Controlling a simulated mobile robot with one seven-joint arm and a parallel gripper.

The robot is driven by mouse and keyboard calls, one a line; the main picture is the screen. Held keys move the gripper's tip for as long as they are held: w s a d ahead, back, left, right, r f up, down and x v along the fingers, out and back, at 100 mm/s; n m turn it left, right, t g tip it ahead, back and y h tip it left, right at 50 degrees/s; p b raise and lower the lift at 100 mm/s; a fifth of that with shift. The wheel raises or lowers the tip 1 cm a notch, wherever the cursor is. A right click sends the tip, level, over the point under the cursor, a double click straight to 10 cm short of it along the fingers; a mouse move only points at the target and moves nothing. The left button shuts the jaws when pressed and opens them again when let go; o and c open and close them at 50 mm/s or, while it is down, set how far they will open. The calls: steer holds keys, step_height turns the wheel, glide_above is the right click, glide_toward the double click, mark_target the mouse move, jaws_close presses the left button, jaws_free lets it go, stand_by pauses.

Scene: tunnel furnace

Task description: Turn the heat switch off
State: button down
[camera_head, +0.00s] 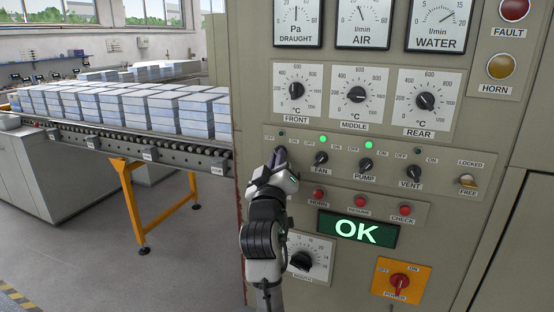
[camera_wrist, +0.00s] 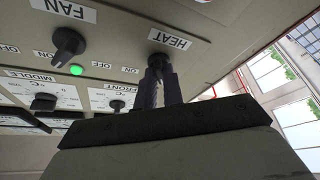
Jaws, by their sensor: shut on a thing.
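The heat switch (camera_wrist: 158,61) is a small dark knob under the HEAT label (camera_wrist: 170,38) in the wrist view. My gripper (camera_wrist: 160,75) has its two dark fingers closed around this knob. In the head view my gripper (camera_head: 279,158) is at the left end of the switch row and hides most of the knob and its label. The small lamp (camera_head: 281,133) above the heat switch looks dark. The knob's exact angle is hard to tell.
To the right are the fan knob (camera_head: 321,158) and pump knob (camera_head: 366,165) with lit green lamps, and the vent knob (camera_head: 411,172) with a dark lamp. Below are red buttons (camera_head: 361,201), a green OK display (camera_head: 357,230) and a red power switch (camera_head: 400,281). A loaded conveyor (camera_head: 150,143) stands left.

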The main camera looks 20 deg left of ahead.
steer(key=c, duration=1.5)
jaws_free()
steer(key=shift+s, duration=0.1)
steer(key=b+v, duration=0.5)
steer(key=v, duration=0.8)
steer(key=shift+s+f, duration=0.1)
steer(key=shift+s, duration=0.2)
